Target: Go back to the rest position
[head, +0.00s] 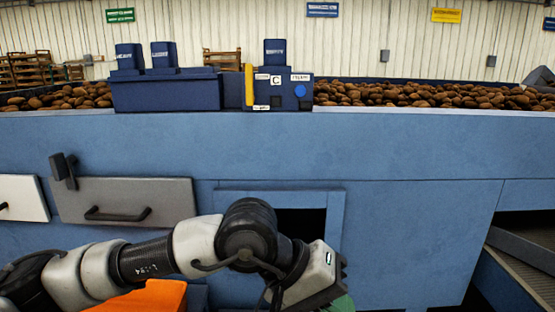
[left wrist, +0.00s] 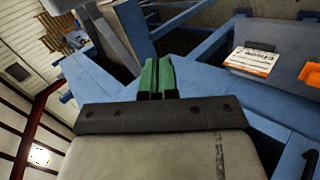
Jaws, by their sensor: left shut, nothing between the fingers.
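My left arm comes in from the left across the bottom of the head view. Its gripper (head: 342,303) is at the lower edge, in front of the blue machine (head: 420,160) and just below a dark square opening in it; only a bit of green fingertip shows there. In the left wrist view the two green fingers of the gripper (left wrist: 158,76) are together, with nothing between them. My right gripper is not in view.
A grey drawer (head: 125,200) with a black handle is behind my left arm. An orange object (head: 150,297) lies below the arm, partly cut off. Potatoes (head: 430,95) lie along the machine's top. A control box (head: 285,90) stands there. A conveyor (head: 525,255) is at lower right.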

